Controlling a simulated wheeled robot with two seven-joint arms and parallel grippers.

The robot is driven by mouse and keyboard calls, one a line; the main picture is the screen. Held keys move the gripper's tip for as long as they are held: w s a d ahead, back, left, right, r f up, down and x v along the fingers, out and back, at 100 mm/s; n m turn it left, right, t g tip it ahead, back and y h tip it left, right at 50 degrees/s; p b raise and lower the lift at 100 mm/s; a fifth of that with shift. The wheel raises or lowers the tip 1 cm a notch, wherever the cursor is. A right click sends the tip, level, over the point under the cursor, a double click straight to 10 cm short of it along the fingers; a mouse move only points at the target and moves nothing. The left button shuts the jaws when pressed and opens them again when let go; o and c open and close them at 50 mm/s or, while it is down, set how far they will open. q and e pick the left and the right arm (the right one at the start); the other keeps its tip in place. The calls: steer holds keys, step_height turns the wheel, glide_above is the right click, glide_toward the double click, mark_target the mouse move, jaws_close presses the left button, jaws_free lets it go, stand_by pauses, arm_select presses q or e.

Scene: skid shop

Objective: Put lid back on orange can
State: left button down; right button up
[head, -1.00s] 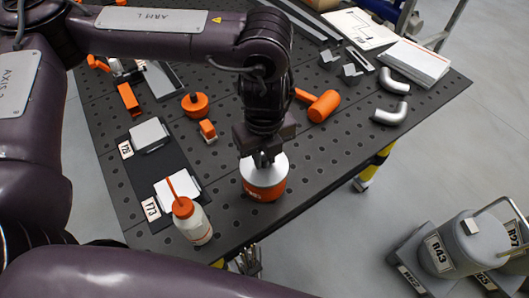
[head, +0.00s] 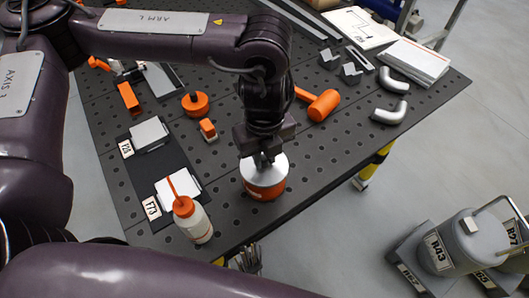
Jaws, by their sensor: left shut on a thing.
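The orange can (head: 266,190) stands upright near the front edge of the dark perforated table. A silver-grey round lid (head: 275,172) is at its top, level and apparently seated on or right at the rim; I cannot tell whether a thin gap is left. My left gripper (head: 264,158) points down over the can and is shut on the lid near its middle. The fingertips are partly hidden by the dark gripper body.
A white bottle with an orange cap (head: 192,220) stands left of the can. An orange mallet (head: 322,106) lies behind it, and an orange round piece (head: 195,104) sits behind left. Grey pipe elbows (head: 390,112) lie at the right. The table between can and elbows is clear.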

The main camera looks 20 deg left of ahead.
stand_by(0.6)
stand_by(0.3)
arm_select(q)
steer(key=c, duration=1.2)
jaws_free()
steer(key=shift+c, duration=0.2)
steer(key=shift+o, duration=0.5)
steer(key=o, duration=0.4)
steer(key=shift+r+p, duration=0.15)
steer(key=shift+p, duration=0.2)
